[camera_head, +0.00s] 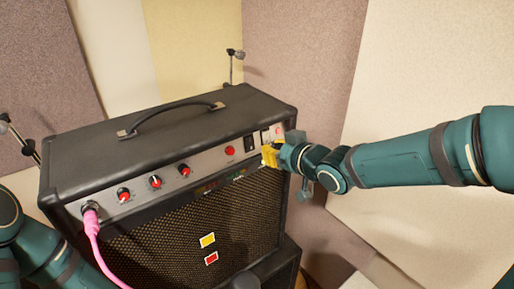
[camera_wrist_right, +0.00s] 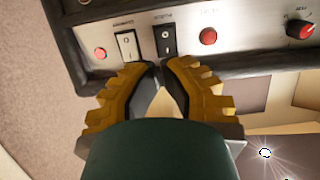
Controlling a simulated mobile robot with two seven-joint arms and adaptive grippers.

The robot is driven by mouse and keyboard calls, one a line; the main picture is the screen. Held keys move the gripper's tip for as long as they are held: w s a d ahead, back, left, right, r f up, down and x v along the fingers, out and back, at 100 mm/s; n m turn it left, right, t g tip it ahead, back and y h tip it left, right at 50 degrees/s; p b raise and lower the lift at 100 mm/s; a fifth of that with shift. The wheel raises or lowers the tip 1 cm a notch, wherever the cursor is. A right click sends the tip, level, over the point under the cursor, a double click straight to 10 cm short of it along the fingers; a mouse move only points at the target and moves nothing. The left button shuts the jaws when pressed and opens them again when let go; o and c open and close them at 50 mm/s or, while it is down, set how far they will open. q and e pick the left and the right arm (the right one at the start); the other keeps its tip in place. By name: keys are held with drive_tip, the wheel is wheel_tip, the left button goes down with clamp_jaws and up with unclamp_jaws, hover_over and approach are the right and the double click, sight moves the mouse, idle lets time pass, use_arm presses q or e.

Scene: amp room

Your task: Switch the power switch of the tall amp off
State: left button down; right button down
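The tall amp (camera_head: 200,125) is a black box with a handle on top and a silver control panel along its upper front edge. Near the panel's right end are a black rocker switch (camera_head: 250,143) and a white rocker switch (camera_head: 265,136). The wrist view shows the white switch (camera_wrist_right: 127,45) left of the black switch (camera_wrist_right: 165,40). My right gripper (camera_head: 268,155) is at the panel's lower edge below these switches. In the wrist view its yellow fingertips (camera_wrist_right: 161,68) are together, just by the black switch's end; contact is unclear. My left gripper is out of view.
A red indicator (camera_wrist_right: 100,53) sits beside the white switch. A pink cable (camera_head: 92,228) plugs into the panel's left end. Padded walls (camera_head: 305,50) stand close behind. Microphone stands (camera_head: 232,60) rise behind the amp.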

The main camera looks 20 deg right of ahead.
sight(253, 144)
drive_tip(key=x, duration=0.7)
drive_tip(key=shift+w+f+b, duration=0.1)
drive_tip(key=shift+f+b, duration=0.05)
drive_tip(key=shift+b, duration=0.6)
drive_tip(key=t+b, duration=0.1)
drive_tip(key=b, duration=0.5)
drive_tip(key=shift+w+a+f+t+y, duration=0.1)
drive_tip(key=shift+w+f+t+y, duration=0.05)
drive_tip(key=shift+f+t+y, duration=0.2)
drive_tip(key=shift+b, duration=0.6)
drive_tip(key=shift+r, duration=0.3)
